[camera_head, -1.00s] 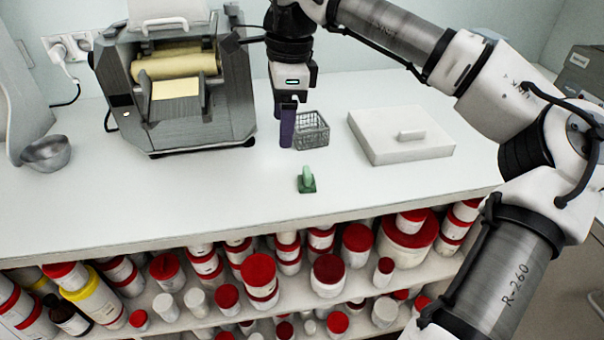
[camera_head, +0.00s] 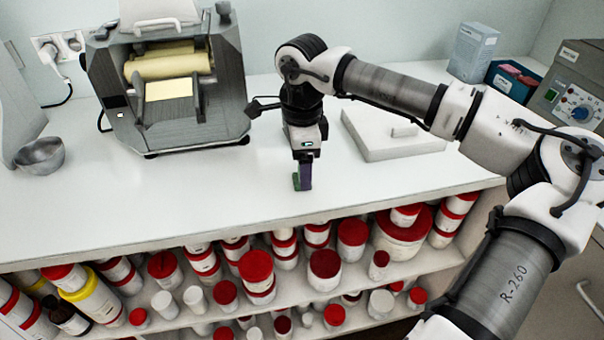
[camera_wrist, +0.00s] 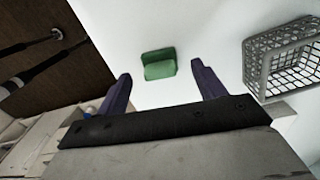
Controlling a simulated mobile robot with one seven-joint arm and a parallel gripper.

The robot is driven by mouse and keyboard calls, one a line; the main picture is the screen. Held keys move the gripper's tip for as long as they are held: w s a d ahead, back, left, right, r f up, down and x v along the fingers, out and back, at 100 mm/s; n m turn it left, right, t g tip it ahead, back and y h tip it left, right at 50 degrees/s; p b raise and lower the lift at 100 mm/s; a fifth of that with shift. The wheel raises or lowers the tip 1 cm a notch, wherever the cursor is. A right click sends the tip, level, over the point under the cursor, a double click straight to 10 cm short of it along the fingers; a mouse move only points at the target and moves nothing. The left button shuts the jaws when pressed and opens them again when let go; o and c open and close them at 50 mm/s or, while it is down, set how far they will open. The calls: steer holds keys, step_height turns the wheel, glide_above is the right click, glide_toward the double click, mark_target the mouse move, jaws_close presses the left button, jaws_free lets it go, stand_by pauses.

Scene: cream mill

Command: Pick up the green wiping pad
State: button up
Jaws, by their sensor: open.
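The green wiping pad (camera_wrist: 159,65) lies on the white counter in the wrist view, just beyond and between my two purple fingertips. My gripper (camera_wrist: 158,82) is open, with nothing between its fingers. In the head view my gripper (camera_head: 302,182) points down near the counter's front edge and hides most of the pad; a sliver of green (camera_head: 296,181) shows beside the fingers. I cannot tell from these views how high the fingertips are above the counter.
A wire basket (camera_wrist: 285,62) stands right of the pad in the wrist view. A white slab with a handle (camera_head: 375,142) lies behind and right of my gripper. The mill (camera_head: 170,90) and a metal bowl (camera_head: 40,156) are at left. The counter's left-middle is clear.

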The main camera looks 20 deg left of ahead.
steer(key=shift+f, duration=1.1)
steer(key=c, duration=1.1)
steer(key=shift+r, duration=0.15)
step_height(320, 180, up, 20)
steer(key=shift+f+b, duration=0.1)
steer(key=shift+b, duration=0.6)
